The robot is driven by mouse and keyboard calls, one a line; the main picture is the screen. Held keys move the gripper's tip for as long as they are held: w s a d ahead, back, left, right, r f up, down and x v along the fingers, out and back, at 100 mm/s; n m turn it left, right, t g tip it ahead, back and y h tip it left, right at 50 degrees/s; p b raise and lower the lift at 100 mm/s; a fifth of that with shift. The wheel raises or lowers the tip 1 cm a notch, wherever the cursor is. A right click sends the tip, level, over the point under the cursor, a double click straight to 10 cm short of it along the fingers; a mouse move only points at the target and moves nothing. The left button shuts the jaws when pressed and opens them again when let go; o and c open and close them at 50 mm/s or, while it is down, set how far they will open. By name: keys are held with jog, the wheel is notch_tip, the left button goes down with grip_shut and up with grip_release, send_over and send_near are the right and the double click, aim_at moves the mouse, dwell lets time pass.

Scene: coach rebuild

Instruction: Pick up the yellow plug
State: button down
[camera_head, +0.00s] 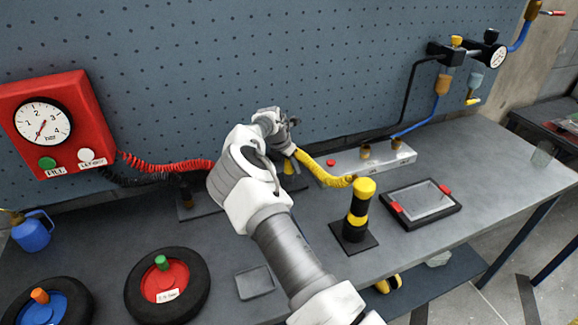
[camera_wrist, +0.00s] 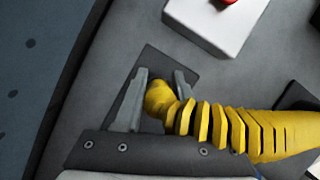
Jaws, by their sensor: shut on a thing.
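The yellow plug (camera_wrist: 158,97) is a rounded yellow piece at the end of a coiled yellow hose (camera_wrist: 245,130). In the wrist view it sits between the two fingers of my gripper (camera_wrist: 160,88), which is shut on it. A dark square plate (camera_wrist: 152,58) lies beneath the fingertips; I cannot tell whether the plug touches it. In the head view my gripper (camera_head: 287,142) is behind the workbench's middle, close to the pegboard. My arm hides part of the grip there.
A long grey block (camera_head: 372,161) with a red button stands right of my gripper. A framed tray (camera_head: 421,205) lies farther right. A red gauge box (camera_head: 45,125), with red and black coiled hoses, is at left. Two wheels (camera_head: 163,313) lie in front.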

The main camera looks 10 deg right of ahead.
jog(key=shift+r, duration=0.15)
notch_tip(320, 180, up, 4)
jog(key=shift+f+b, duration=0.15)
jog(key=shift+b, duration=0.15)
jog(key=s+d+r+p, duration=0.1)
jog(key=d+r+p, duration=0.1)
jog(key=d+r, duration=0.9)
jog(key=shift+d+r+p, duration=0.35)
jog(key=shift+r+p, duration=0.05)
jog(key=shift+r, duration=0.05)
jog(key=shift+s, duration=0.1)
